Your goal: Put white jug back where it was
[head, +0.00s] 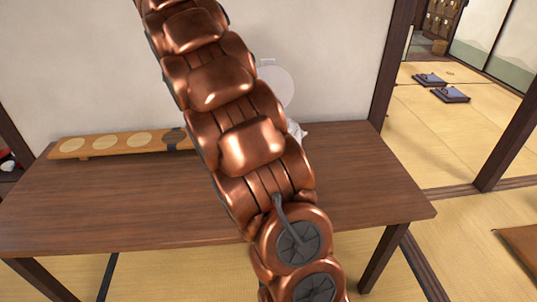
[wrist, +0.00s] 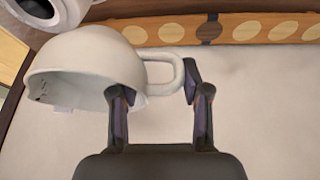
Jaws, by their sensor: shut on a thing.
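The white jug (wrist: 85,65) fills the left of the wrist view, tilted with its open mouth toward the lower left. Its loop handle (wrist: 165,88) reaches between the fingers of my gripper (wrist: 158,90), which is shut on the jug. In the head view my copper arm hides the gripper and most of what lies behind it. A small white piece (head: 297,131) shows at the arm's right edge, perhaps part of the jug.
A long wooden board with pale round spots and one dark spot (head: 100,146) lies along the back of the brown table (head: 110,200). A white disc (head: 279,88) is by the wall. A dark round thing with a pale rim (wrist: 40,10) is near the jug. The table's front left is clear.

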